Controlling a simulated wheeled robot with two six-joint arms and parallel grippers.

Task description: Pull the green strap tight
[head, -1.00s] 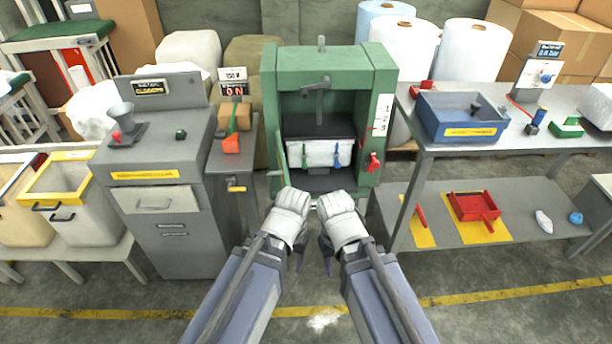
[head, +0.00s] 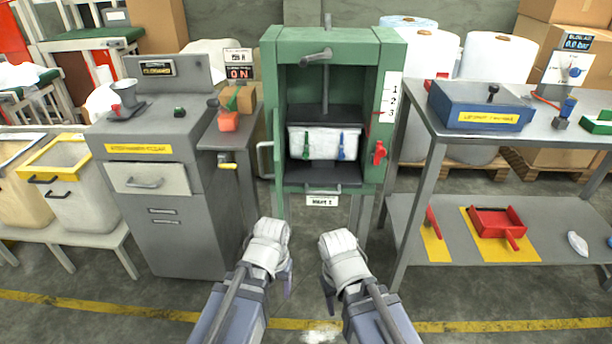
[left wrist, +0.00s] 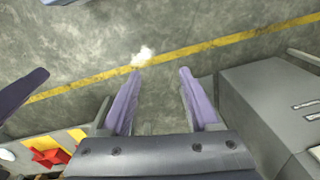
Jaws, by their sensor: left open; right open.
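The green strap (head: 306,145) runs down the front of a white bale (head: 323,142) on its left side. A blue strap (head: 341,147) runs down the right side. The bale sits inside the open-fronted green press (head: 396,70). My left gripper (head: 285,280) is below and in front of the press, apart from the strap. In the left wrist view its two purple fingers (left wrist: 158,72) stand apart with only floor between them. My right gripper (head: 328,285) is beside it, also open and empty, fingers partly hidden by its wrist. Neither touches the bale.
A red handle (head: 379,152) juts from the press's right post. A grey cabinet (head: 178,240) stands left of the press, with a small side table (head: 212,140). A grey workbench (head: 433,165) with a lower shelf stands right. Floor in front is clear.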

